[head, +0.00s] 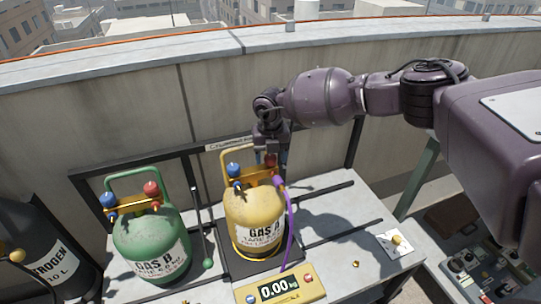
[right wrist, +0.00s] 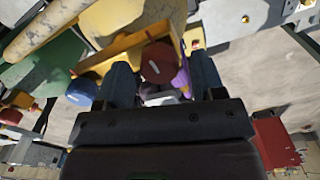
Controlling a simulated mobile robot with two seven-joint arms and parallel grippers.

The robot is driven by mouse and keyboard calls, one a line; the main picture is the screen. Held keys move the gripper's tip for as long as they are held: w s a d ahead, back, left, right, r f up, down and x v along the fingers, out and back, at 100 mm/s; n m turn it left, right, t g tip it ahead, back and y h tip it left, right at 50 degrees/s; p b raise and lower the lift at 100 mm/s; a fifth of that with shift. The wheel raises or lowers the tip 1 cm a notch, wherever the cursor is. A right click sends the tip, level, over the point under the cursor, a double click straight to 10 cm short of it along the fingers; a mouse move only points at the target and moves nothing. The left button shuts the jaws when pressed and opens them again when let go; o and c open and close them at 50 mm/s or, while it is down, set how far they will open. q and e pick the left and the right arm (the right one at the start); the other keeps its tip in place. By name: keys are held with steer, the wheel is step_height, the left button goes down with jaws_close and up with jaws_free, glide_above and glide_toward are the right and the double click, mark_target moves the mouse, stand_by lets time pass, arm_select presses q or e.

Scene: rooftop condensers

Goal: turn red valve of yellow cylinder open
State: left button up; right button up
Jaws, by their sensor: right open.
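The yellow cylinder (head: 255,208) stands upright on a black scale platform on the bench. A blue valve knob (head: 235,170) sits on the left of its top; it also shows in the right wrist view (right wrist: 82,92). The red valve knob (right wrist: 162,62) is at the other side, mostly hidden by my gripper in the head view. My right gripper (head: 270,155) comes down over the cylinder's top from behind. In the right wrist view its open fingers (right wrist: 162,80) lie on either side of the red knob. I cannot tell whether they touch it. My left gripper is not in view.
A green cylinder (head: 150,245) with blue and red knobs stands to the left. A purple hose (head: 289,220) hangs down the yellow cylinder's right side. The scale display (head: 281,288) reads 0.00 kg. A black nitrogen cylinder (head: 45,250) is far left. The bench's right part is mostly clear.

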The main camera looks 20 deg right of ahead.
steer(key=c, duration=0.9)
steer(key=shift+c, duration=0.2)
